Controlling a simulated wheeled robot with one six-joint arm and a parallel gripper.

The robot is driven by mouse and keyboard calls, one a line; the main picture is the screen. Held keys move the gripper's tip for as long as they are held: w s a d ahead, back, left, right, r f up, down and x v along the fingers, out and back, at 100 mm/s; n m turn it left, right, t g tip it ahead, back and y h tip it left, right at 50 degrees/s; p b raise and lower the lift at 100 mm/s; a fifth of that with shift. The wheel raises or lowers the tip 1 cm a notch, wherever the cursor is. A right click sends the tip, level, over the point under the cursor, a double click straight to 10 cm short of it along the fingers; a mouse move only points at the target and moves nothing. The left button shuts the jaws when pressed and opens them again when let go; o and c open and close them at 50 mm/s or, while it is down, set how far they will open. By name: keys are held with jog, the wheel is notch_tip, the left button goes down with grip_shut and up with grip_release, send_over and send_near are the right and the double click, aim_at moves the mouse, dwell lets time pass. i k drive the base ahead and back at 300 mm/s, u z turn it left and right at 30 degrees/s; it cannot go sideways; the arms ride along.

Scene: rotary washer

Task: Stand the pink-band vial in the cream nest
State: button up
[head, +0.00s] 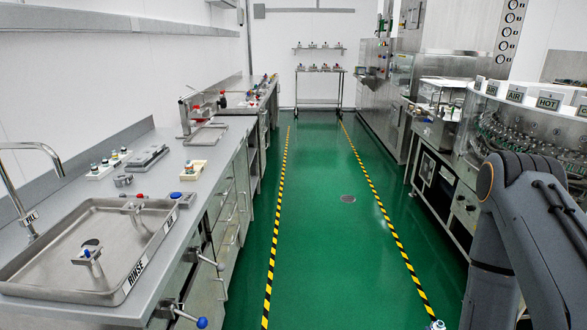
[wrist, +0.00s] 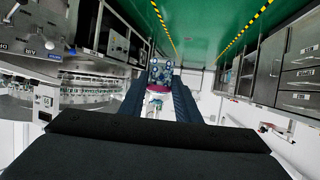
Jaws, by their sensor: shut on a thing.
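My gripper (wrist: 159,92) is shut on a vial with a pink band (wrist: 157,88) in the wrist view. The dark fingers stand on either side of it, and its near end is pale. Bluish round shapes show just beyond it; I cannot tell whether they belong to the vial. In the head view a small cream block (head: 200,165), which looks like the cream nest, lies on the left counter behind the sink.
The left counter (head: 160,148) holds a rinse tray (head: 62,284), a white rack of small vials (head: 100,172) and metal fixtures. A rotary washer (head: 535,125) stands at the right. The green aisle (head: 325,215) between yellow-black lines is clear. Valve handles jut from the left counter.

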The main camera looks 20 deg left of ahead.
aim_at(197, 167)
jog(key=z, duration=0.05)
jog(key=i, duration=1.45)
jog(key=u, duration=0.95)
jog(key=i, duration=0.8)
jog(key=u, duration=0.9)
